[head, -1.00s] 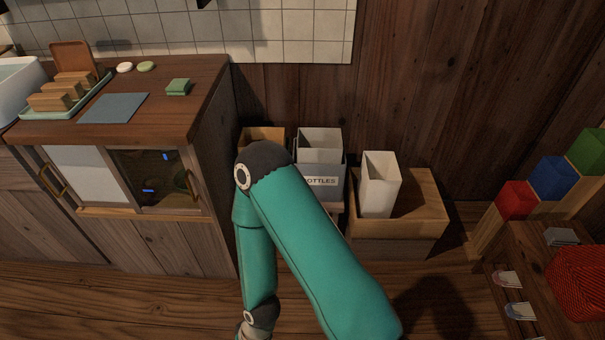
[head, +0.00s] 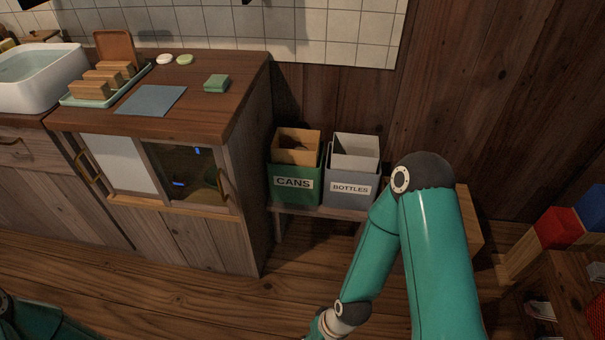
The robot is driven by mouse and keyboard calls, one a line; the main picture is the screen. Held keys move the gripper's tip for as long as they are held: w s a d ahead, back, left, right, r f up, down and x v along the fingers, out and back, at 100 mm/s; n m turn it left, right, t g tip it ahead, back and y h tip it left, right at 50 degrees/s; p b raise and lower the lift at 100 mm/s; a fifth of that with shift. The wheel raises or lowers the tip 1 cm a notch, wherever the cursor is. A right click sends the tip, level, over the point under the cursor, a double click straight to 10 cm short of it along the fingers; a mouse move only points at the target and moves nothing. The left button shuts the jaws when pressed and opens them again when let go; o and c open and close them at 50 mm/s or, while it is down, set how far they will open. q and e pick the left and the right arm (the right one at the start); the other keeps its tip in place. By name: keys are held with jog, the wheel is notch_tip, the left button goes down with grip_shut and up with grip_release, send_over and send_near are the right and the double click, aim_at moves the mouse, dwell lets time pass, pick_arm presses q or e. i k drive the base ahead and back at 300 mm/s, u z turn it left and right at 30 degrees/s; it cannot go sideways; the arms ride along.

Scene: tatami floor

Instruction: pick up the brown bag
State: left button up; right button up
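A brown open-topped bag (head: 307,153) stands in the green bin labelled CANS (head: 296,196), its upper part showing above the rim. Something dark shows inside it, too unclear to name. The grey bin labelled BOTTLES (head: 345,195) stands just to the right with a pale, open-topped bag (head: 354,150) in it. My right arm crosses the right half of the view, bent with its wrist low at the bottom edge; its gripper is out of frame. Only a part of my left arm shows in the bottom left corner; its gripper is out of frame too.
The bins stand on a low wooden bench (head: 318,212) between the cabinet (head: 180,225) and a wooden box (head: 468,216) partly behind my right arm. Coloured blocks, red (head: 560,228) and blue (head: 593,205), are at the right. Wooden floor in front of the cabinet is clear.

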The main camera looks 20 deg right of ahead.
aim_at(282, 151)
jog(key=i, duration=0.85)
